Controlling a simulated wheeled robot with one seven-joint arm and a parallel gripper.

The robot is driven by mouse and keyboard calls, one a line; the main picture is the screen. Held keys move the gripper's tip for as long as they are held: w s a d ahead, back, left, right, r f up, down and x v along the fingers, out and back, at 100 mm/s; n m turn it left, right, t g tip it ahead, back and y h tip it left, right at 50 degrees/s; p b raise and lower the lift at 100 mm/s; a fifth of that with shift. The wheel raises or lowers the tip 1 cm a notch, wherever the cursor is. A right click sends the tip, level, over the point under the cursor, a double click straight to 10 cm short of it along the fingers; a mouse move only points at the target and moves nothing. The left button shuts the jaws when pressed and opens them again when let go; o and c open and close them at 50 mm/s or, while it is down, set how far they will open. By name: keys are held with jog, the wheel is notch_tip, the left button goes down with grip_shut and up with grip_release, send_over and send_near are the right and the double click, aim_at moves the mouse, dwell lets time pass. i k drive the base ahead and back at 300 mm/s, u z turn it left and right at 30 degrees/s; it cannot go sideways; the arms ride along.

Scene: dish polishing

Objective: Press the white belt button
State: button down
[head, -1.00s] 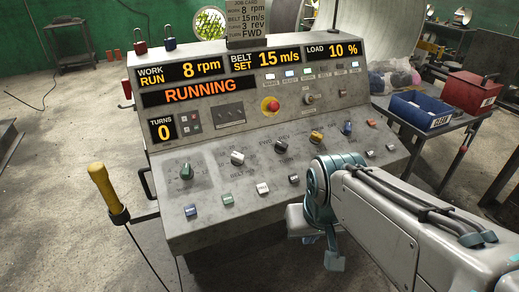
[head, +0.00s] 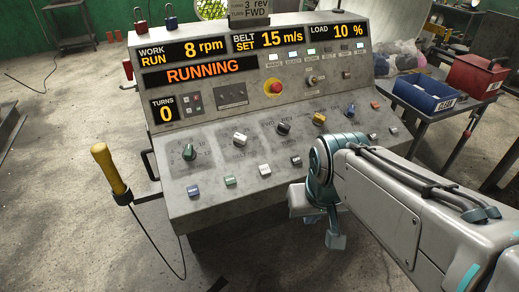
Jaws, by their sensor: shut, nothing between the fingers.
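The white button (head: 264,170) is in the front row on the sloping console (head: 215,205), below the white-topped belt knob (head: 239,139). It stands between a green button (head: 229,181) and a dark button (head: 296,160). My gripper (head: 335,241) hangs at the end of my arm, in front of the console's lower edge and right of the white button in the picture. It looks shut and empty, and apart from the button. My wrist hides part of the console's lower right.
The display (head: 215,70) reads RUNNING, belt set 15 m/s and turns 0. A red stop button (head: 273,86) sits mid-panel. A yellow-handled pendant (head: 109,170) hangs on the left. A blue bin (head: 425,97) and red toolbox (head: 475,76) stand at right. Floor at left is open.

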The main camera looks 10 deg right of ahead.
aim_at(264, 170)
jog(key=k, duration=0.5)
jog(key=u, duration=1.7)
jog(key=i, duration=1.05)
jog(key=z, duration=1.3)
